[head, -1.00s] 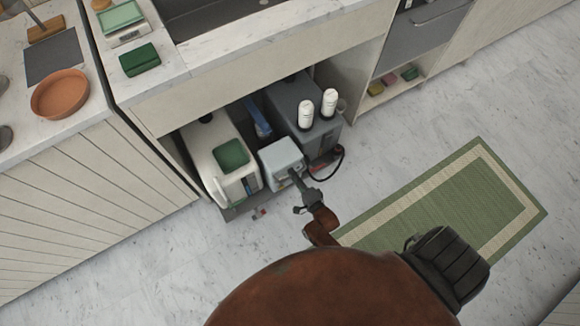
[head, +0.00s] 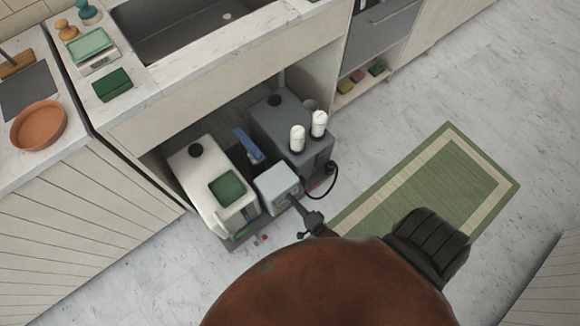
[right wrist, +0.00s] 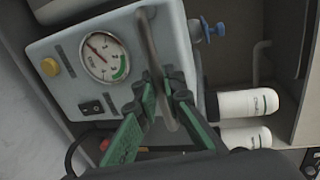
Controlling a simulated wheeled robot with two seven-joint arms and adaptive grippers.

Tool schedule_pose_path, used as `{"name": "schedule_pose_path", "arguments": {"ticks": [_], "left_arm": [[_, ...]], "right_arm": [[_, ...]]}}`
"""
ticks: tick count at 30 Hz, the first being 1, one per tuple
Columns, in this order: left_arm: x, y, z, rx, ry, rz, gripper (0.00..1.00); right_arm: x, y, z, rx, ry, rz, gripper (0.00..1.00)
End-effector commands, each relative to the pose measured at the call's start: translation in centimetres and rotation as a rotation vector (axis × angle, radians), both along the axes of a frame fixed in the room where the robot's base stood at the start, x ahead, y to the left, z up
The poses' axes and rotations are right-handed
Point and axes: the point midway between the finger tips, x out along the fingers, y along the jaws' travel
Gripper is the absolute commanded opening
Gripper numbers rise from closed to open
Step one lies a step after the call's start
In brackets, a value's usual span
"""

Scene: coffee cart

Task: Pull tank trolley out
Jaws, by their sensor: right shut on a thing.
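The tank trolley (head: 238,243) stands low under the sink counter, with its front part out past the cabinet face. It carries a white tank (head: 196,180) with a green patch on top, a grey tank (head: 290,118) and a pale box (head: 277,180) between them. In the right wrist view the box (right wrist: 70,50) shows a dial gauge, a yellow button and a switch. My right gripper (head: 296,201) is at the box's front; the right wrist view shows its green-padded fingers (right wrist: 166,92) shut on the bar handle (right wrist: 150,45). My left gripper is not in view.
Cabinet walls flank the opening. A green mat (head: 425,180) lies on the floor at the right; pale floor (head: 165,255) is clear in front.

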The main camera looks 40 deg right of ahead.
Motion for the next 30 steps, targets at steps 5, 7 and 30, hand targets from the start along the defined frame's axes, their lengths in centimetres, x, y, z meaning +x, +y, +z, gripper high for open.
{"name": "schedule_pose_path", "arguments": {"ticks": [5,7,30], "left_arm": [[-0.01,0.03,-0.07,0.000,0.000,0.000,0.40],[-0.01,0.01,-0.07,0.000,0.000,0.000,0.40],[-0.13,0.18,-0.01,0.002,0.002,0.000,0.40]], "right_arm": [[-0.27,-0.07,-0.16,0.000,0.004,-0.001,0.00],[-0.26,-0.07,-0.17,0.000,0.004,-0.001,0.00],[-0.79,0.00,0.08,0.000,0.001,0.000,0.27]]}}
